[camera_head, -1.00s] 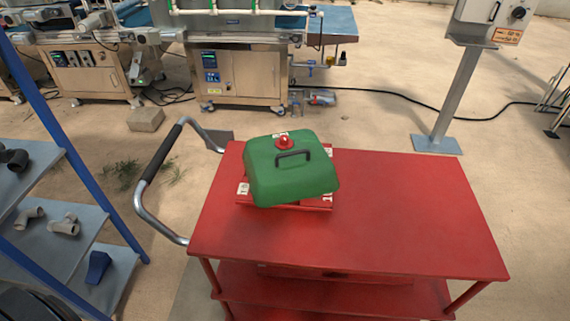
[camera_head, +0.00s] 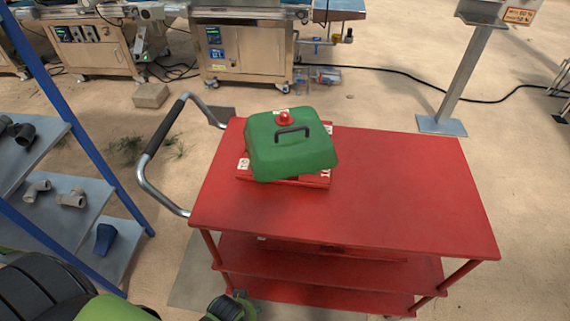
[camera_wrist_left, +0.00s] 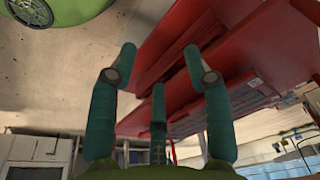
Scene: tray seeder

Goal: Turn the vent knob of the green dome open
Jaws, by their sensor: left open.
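The green dome (camera_head: 300,158) sits on a red tray base (camera_head: 310,181) with white labels, toward the back left of a red cart in the head view. The red vent knob (camera_head: 284,119) is on the dome's top, near its far edge, behind a black handle (camera_head: 293,131). Whether the vent is open is too small to tell. My left gripper (camera_wrist_left: 160,62) is open and empty in the left wrist view, with its teal fingers spread near the red cart (camera_wrist_left: 235,85). The dome and knob do not show there. My right gripper is not in view.
The cart top (camera_head: 400,190) is clear to the right of the dome. A curved cart handle (camera_head: 155,138) stands at its left. A blue-framed shelf (camera_head: 60,225) with pipe fittings is further left. Steel machines (camera_head: 245,55) stand behind, and a grey post (camera_head: 465,80) back right.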

